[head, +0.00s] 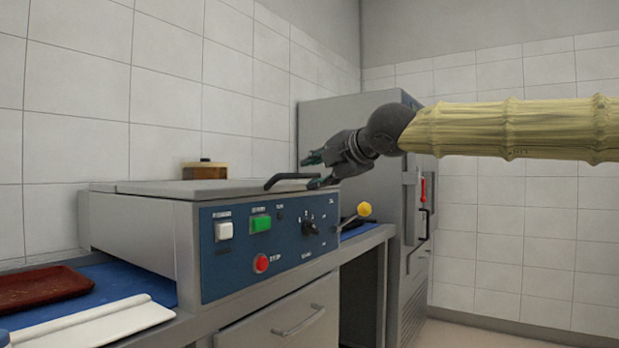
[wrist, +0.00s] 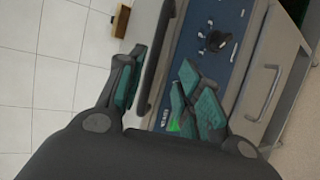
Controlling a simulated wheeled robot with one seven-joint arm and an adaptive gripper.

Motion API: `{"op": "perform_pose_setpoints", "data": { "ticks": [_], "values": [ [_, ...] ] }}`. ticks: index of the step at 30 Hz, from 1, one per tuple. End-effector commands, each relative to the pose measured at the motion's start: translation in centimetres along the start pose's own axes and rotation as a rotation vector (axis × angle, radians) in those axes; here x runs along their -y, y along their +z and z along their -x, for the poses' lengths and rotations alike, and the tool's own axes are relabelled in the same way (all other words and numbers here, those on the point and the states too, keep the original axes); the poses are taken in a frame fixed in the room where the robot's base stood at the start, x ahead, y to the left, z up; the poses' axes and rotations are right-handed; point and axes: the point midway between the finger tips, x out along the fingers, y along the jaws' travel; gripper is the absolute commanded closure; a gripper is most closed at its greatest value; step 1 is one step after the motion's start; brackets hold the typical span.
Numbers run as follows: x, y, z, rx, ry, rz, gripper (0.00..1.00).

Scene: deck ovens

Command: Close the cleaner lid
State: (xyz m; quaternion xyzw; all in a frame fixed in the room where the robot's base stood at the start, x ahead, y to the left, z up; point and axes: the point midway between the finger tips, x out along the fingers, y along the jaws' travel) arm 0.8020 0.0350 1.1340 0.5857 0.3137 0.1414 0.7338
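The cleaner (head: 185,238) is a grey box with a blue control panel (head: 270,240) on its front. Its grey lid (head: 165,187) lies about flat on top; I cannot tell whether a small gap remains beneath it. A black bar handle (head: 288,178) sits at the lid's front edge. My gripper (head: 318,170) is at the handle's right end in the head view. In the wrist view my gripper (wrist: 163,92) is open, with its teal-padded fingers apart and the dark handle (wrist: 161,50) showing between them. Contact with the handle cannot be told.
A brown block (head: 204,172) sits behind the lid by the tiled wall. A red-brown tray (head: 42,287) and a white tray (head: 95,322) lie on the left. A yellow knob (head: 364,209) sticks out right of the panel. A tall grey cabinet (head: 335,125) stands behind my gripper.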

Motion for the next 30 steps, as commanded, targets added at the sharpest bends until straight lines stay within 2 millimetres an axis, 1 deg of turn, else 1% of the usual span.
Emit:
{"op": "perform_pose_setpoints", "data": {
  "ticks": [1, 6, 12, 18, 30],
  "values": [
    [-0.1, 0.0, 1.1, 0.000, 0.002, 0.000, 0.65],
    [0.0, 0.1, 4.1, 0.000, 0.001, 0.001, 0.65],
    [0.1, 0.1, 6.3, 0.000, -0.001, 0.000, 0.65],
    [0.1, 0.1, 7.1, -0.001, -0.002, 0.000, 0.65],
    [0.1, 0.1, 7.1, 0.000, -0.002, 0.000, 0.65]
  ]
}}
